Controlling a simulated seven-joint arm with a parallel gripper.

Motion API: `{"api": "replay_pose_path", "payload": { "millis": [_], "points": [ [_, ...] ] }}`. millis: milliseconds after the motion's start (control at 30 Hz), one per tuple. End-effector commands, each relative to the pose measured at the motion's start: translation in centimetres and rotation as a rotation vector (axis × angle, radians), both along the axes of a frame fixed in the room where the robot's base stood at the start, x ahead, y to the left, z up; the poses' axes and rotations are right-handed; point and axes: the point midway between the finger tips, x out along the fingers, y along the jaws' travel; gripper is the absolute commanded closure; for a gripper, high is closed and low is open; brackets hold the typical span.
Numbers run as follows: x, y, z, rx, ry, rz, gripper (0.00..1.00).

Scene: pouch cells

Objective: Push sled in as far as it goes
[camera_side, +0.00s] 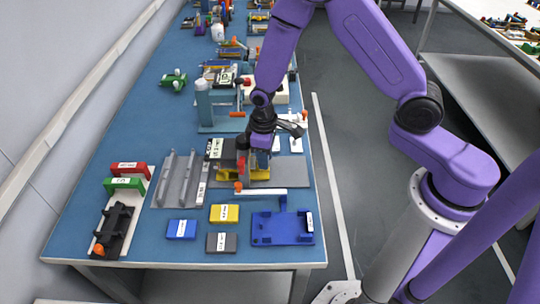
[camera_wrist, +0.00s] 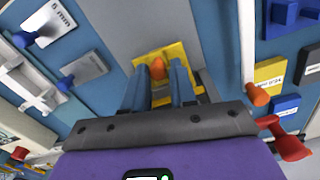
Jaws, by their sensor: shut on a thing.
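The sled appears as a yellow plate (camera_wrist: 178,52) with an orange knob (camera_wrist: 158,70) in the wrist view. My gripper (camera_wrist: 161,66) has its two blue-grey fingers on either side of the knob, shut on it. In the side view, my gripper (camera_side: 261,158) points down over the yellow sled (camera_side: 258,175), which lies on a grey base plate (camera_side: 293,172). A dark block with a label (camera_side: 228,150) stands just left of my gripper. My gripper hides part of the sled, and I cannot tell how deep the sled sits.
A white bar with an orange end (camera_side: 265,191) lies in front of the base. Yellow (camera_side: 224,213), blue (camera_side: 181,229) and grey (camera_side: 220,242) blocks and a blue fixture (camera_side: 283,228) are nearer. A grey railed rack (camera_side: 178,180) is left. A blue-grey stand (camera_side: 205,105) is behind.

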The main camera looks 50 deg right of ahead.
Motion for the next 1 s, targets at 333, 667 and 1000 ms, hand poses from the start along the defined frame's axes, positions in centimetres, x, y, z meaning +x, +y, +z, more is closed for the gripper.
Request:
{"api": "replay_pose_path", "payload": {
  "millis": [333,667,1000],
  "points": [
    [0.6,-0.1,0.1,0.006,-0.016,-0.009,0.54],
    [0.5,0.1,1.2,0.006,-0.015,-0.003,0.54],
    [0.5,0.0,6.6,0.008,-0.019,-0.005,0.54]
  ]
}}
